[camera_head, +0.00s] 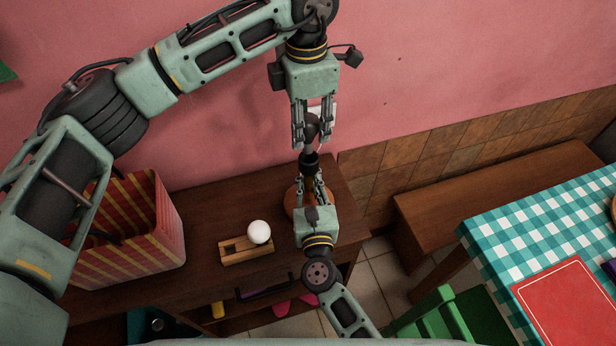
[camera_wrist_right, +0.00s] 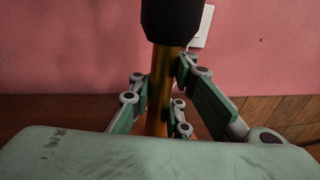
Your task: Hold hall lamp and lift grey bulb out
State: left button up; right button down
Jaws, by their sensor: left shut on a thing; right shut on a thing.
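The hall lamp stands on the dark shelf top. Its black socket (camera_head: 309,163) and part of its round wooden base (camera_head: 291,201) show in the head view. In the right wrist view its brass stem (camera_wrist_right: 160,90) rises into the black socket (camera_wrist_right: 171,18). My right gripper (camera_head: 311,184) is shut on the stem, below the socket. My left gripper (camera_head: 312,138), coming from above, is shut on the grey bulb (camera_head: 312,126), directly over the socket. I cannot tell whether the bulb's lower end is still inside the socket.
A white bulb (camera_head: 259,231) sits on a wooden block holder (camera_head: 236,258) left of the lamp. A red-and-yellow striped box (camera_head: 150,245) stands further left. The pink wall is close behind. A bench (camera_head: 480,195) and a checked table (camera_head: 510,235) are at right.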

aim_at(307, 115)
pick_arm(q)
jog(key=shift+r, duration=2.35)
pick_arm(e)
jog(key=shift+f, duration=0.1)
pick_arm(q)
jog(key=shift+s, duration=0.1)
pick_arm(e)
jog(key=c, duration=1.6)
grip_release()
jog(key=s, duration=0.4)
jog(key=s+d, duration=0.1)
jog(key=s, duration=0.7)
jog(key=shift+d, duration=0.2)
